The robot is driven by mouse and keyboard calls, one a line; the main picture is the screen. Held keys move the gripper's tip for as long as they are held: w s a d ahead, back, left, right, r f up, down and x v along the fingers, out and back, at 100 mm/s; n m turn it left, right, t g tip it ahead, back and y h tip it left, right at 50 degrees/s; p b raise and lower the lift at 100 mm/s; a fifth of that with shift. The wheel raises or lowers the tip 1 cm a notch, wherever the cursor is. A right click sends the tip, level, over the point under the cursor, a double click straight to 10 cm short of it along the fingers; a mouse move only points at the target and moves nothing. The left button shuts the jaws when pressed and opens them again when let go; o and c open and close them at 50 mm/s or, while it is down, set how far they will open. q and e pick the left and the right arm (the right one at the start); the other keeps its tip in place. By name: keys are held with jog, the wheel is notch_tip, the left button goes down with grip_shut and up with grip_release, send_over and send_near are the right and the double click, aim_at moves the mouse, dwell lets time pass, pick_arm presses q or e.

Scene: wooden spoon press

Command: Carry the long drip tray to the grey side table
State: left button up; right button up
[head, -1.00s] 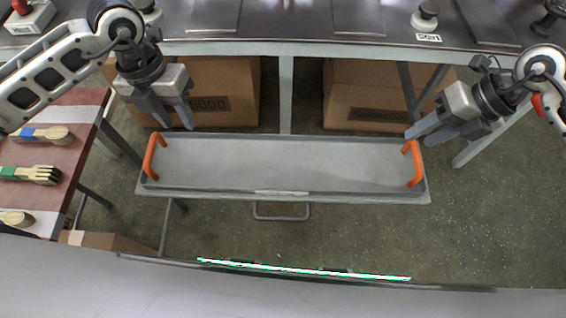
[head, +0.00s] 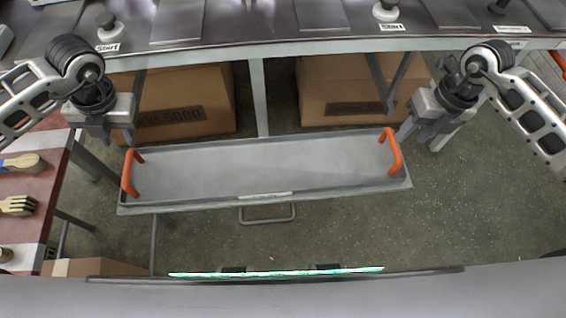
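The long drip tray (head: 262,168) is a shallow grey tray with an upright orange handle at each end, a left one (head: 131,172) and a right one (head: 390,150). It lies flat on a light grey table (head: 330,191) in the middle of the head view. My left gripper (head: 118,140) is open just behind the left handle, its fingers pointing down. My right gripper (head: 415,139) is open just right of and behind the right handle, its fingers close to the tray's end. Neither gripper holds anything. Whether the fingers touch the tray is unclear.
A dark-topped workbench (head: 260,28) with plates and start buttons runs along the back. Cardboard boxes (head: 180,105) stand under it. A red and white table (head: 48,180) with wooden utensils is at the left. Open floor (head: 480,210) lies to the right.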

aim_at(128, 156)
pick_arm(q)
jog(key=f, duration=0.3)
jog(key=a+f, duration=0.1)
jog(key=f, duration=0.5)
jog(key=shift+a+f, duration=0.15)
jog(key=shift+a, duration=0.25)
pick_arm(e)
jog(key=f, duration=0.3)
jog(key=a+f, duration=0.1)
jog(key=f, duration=0.5)
jog(key=shift+a+f, duration=0.15)
jog(key=shift+a, duration=0.25)
pick_arm(q)
grip_shut()
pick_arm(e)
jog(key=c, duration=0.8)
grip_shut()
